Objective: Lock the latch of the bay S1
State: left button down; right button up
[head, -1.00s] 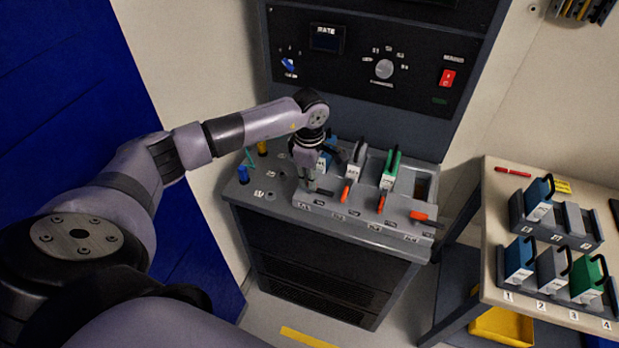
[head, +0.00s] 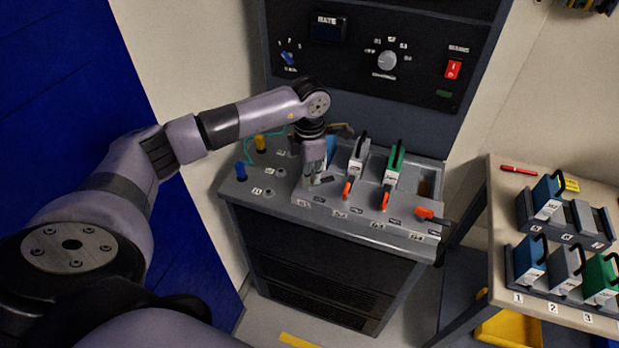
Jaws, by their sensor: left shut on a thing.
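The bay S1 (head: 300,196) is the leftmost of the bays in the sloped grey console top. A blue module (head: 332,147) stands in it, partly behind my left gripper. My left gripper (head: 317,184) points down at the front of this bay and is shut on its latch. The fingers hide most of the latch, so its exact angle cannot be told. The two bays to the right hold a grey module (head: 359,156) and a green module (head: 394,163), with orange latches (head: 347,190) (head: 385,201) pointing forward. My right gripper is not in view.
The rightmost bay (head: 427,184) is empty, its orange latch (head: 431,215) turned sideways. Blue and yellow plugs (head: 241,171) (head: 261,143) stand left of the bays. A control panel (head: 400,65) rises behind. A side table (head: 497,235) with racked modules stands at right.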

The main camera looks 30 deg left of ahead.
pick_arm(q)
jog(key=n+b, duration=0.1)
jog(key=n, duration=0.3)
jog(key=shift+n+b, duration=0.3)
jog(key=n+b, duration=0.1)
jog(key=n, duration=0.3)
jog(key=shift+n, duration=0.4)
jog(key=c, duration=1.7)
grip_release()
notch_tip(320, 180, up, 12)
